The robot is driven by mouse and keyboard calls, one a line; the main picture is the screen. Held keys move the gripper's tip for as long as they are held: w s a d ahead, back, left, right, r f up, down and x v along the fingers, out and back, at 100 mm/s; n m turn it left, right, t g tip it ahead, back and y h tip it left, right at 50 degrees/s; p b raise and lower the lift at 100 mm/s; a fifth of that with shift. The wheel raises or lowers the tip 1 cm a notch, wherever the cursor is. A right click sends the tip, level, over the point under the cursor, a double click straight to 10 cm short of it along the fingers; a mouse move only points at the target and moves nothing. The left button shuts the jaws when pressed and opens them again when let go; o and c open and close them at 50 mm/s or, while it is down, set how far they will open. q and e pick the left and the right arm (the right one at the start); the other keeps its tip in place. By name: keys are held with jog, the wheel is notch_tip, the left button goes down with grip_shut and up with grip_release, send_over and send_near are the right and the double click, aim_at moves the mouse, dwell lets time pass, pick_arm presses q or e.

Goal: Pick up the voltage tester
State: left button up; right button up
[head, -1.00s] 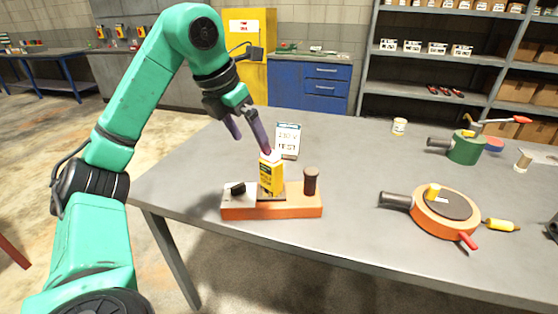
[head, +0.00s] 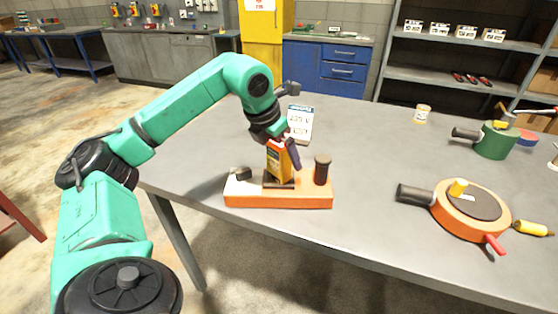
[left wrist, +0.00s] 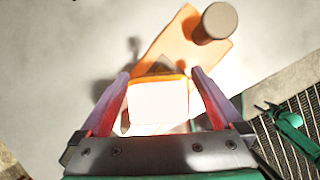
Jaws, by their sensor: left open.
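The voltage tester (head: 279,165) is a yellow upright block with a dark label. It stands on an orange and white base (head: 290,200) near the front of the grey table. My left gripper (head: 284,150) is open and comes down over the tester's top from above. In the left wrist view, the tester's bright, washed-out top (left wrist: 158,103) lies between the two spread purple fingers of the left gripper (left wrist: 162,78), with a gap visible at the right finger. Contact on the left side is hard to tell. My right gripper is not in view.
A dark post (head: 322,169) stands on the base just right of the tester. A sign card (head: 300,123) stands behind. An orange round device (head: 470,222), a green device (head: 496,142) and a small can (head: 422,113) are to the right. The table between is clear.

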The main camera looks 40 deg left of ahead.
pick_arm(q)
jog(key=shift+w+f, duration=0.2)
jog(key=shift+f, duration=0.1)
grip_shut()
jog(key=shift+r, duration=0.15)
